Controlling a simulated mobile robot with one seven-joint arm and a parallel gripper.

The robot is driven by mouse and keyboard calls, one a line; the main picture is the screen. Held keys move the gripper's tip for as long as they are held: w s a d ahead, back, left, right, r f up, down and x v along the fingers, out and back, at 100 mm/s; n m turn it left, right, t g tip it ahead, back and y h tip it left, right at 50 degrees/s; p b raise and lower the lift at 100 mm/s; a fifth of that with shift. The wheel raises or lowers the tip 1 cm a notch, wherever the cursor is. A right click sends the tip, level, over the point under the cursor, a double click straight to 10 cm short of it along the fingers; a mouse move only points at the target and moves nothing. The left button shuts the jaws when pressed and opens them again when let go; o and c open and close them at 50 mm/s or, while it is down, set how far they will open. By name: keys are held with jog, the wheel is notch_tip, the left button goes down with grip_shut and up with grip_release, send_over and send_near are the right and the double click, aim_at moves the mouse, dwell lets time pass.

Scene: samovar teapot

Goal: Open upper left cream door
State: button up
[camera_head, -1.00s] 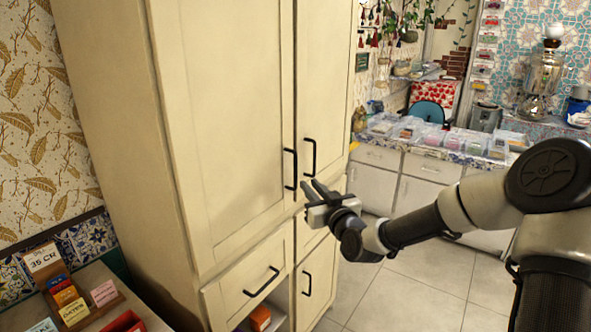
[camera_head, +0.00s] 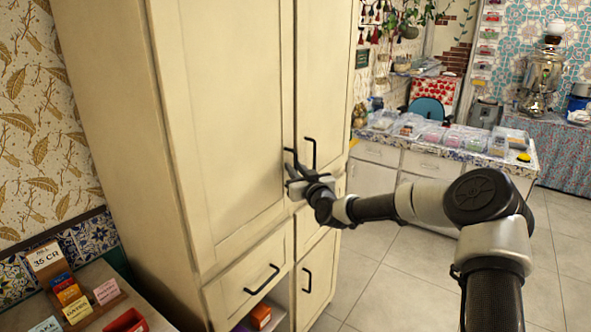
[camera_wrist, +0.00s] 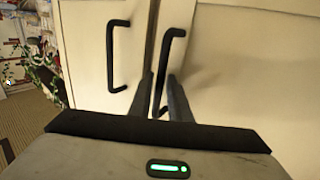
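The upper left cream door (camera_head: 220,110) of the tall cabinet is closed in the head view, with its black bar handle (camera_head: 289,154) near its right edge. My gripper (camera_head: 291,168) is at the lower part of this handle and partly hides it. In the wrist view the same handle (camera_wrist: 168,60) runs down between my two fingertips (camera_wrist: 160,80). The fingers are apart, with a gap visible around the bar. Contact with the bar cannot be told.
The upper right door (camera_head: 322,80) has its own handle (camera_head: 310,153) close beside; it also shows in the wrist view (camera_wrist: 111,55). A drawer (camera_head: 250,280) lies below. A counter (camera_head: 420,163) stands behind my arm. Tiled floor (camera_head: 400,270) is clear at right.

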grip_shut()
